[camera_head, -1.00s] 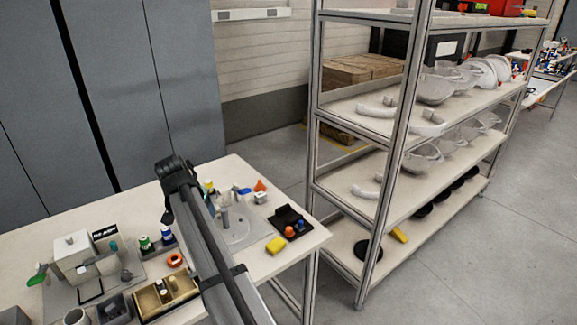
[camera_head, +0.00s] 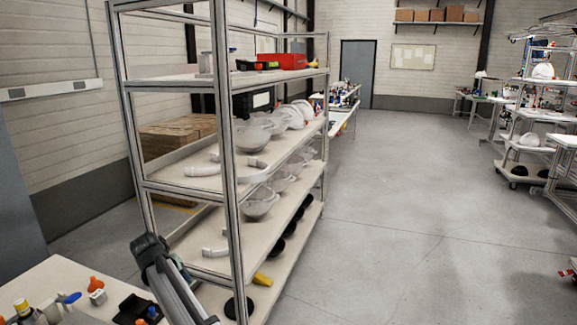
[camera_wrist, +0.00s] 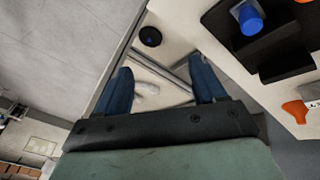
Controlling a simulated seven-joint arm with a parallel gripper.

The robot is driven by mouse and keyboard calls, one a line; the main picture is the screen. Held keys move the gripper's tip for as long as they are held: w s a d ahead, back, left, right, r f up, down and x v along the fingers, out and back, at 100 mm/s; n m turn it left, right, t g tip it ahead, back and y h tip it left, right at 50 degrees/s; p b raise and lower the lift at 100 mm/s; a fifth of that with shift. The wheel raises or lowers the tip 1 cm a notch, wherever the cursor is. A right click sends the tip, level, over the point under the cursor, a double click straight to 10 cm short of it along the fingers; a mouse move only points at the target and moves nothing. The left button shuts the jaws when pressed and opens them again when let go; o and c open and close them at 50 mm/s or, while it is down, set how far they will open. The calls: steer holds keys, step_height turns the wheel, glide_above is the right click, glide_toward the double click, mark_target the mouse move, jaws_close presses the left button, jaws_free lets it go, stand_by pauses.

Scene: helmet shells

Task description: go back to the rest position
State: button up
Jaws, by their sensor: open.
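My gripper (camera_wrist: 163,80) shows in the wrist view with its two blue fingers spread apart and nothing between them. Beyond the fingers are a shelf with a black disc (camera_wrist: 150,36) and a pale curved part (camera_wrist: 146,90); neither is touched. In the head view my arm rises from the bottom edge at lower left, in front of the shelf rack (camera_head: 228,180). The fingertips cannot be made out there.
The table (camera_head: 60,272) at lower left holds a black tray (camera_head: 128,308) and an orange piece (camera_head: 95,283). The rack carries clear helmet shells (camera_head: 252,136) and a red box (camera_head: 284,61). Open floor (camera_head: 400,220) lies right of the rack.

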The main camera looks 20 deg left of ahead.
steer(key=w+d+f+m+g+h, duration=0.1)
steer(key=w+d+f, duration=0.4)
steer(key=d+f, duration=0.5)
steer(key=w+d+f+g+h, duration=0.1)
steer(key=w+d+f, duration=0.3)
steer(key=d+f, duration=0.65)
steer(key=s+d+f+m+g, duration=0.1)
steer(key=d+f, duration=0.3)
steer(key=d, duration=0.5)
steer(key=s+d+f+m+g+h, duration=0.1)
steer(key=s+d+f, duration=0.1)
steer(key=d+f, duration=0.45)
steer(key=s+d+f+m+g, duration=0.1)
steer(key=d+f, duration=0.2)
steer(key=d, duration=0.7)
steer(key=s+d+f+m+g, duration=0.15)
steer(key=s+d+f, duration=0.25)
steer(key=s+d, duration=0.4)
steer(key=s+d+f+m+g+y, duration=0.1)
steer(key=s+d+f+g, duration=0.1)
steer(key=s+d+f, duration=0.4)
steer(key=s+d+f+m+g, duration=0.1)
steer(key=s+d+f, duration=0.1)
steer(key=s+d, duration=0.8)
steer(key=s+d+m+g+y, duration=0.1)
steer(key=s+d, duration=0.3)
steer(key=s, duration=0.6)
steer(key=shift+s+d+m+g, duration=0.25)
steer(key=shift+s+m+g, duration=0.1)
steer(key=shift+m+g, duration=0.15)
